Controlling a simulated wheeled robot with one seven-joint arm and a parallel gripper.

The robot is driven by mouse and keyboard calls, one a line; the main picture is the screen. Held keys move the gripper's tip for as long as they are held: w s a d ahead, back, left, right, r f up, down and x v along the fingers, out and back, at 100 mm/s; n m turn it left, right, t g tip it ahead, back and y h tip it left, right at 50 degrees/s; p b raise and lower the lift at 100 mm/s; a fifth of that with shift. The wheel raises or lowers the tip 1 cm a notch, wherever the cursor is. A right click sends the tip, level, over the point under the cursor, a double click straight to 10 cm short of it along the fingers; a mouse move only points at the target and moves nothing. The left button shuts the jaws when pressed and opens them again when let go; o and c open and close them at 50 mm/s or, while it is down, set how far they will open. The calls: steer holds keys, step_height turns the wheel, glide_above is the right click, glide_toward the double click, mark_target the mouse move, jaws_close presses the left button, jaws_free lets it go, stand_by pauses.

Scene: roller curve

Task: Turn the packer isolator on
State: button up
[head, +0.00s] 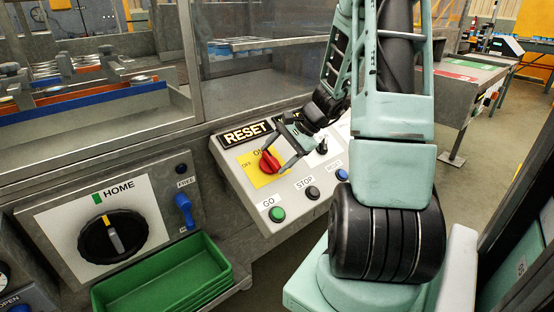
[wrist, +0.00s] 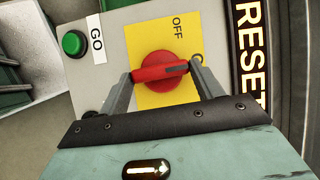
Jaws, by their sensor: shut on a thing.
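The isolator is a red rotary knob (head: 268,162) on a yellow plate (head: 255,181) on the grey sloped control panel, under the RESET label. In the wrist view the red knob (wrist: 158,72) lies between my two fingers, with its handle bar running across from finger to finger. The word OFF shows on the yellow plate (wrist: 180,38) there. My gripper (head: 279,160) is shut on the knob in the head view and its fingers also show in the wrist view (wrist: 160,76). The ON label is partly hidden by my gripper.
A green GO button (head: 277,214), a black STOP button (head: 312,192) and a blue button (head: 342,175) line the panel's lower edge. At left are a black HOME dial (head: 112,237) and a blue lever (head: 185,210). Green trays (head: 165,275) stand below.

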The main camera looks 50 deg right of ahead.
steer(key=shift+d+m, duration=0.1)
steer(key=shift+m, duration=0.3)
steer(key=o, duration=1)
steer(key=v, duration=1.7)
steer(key=shift+s+p, duration=0.3)
steer(key=shift+s, duration=0.15)
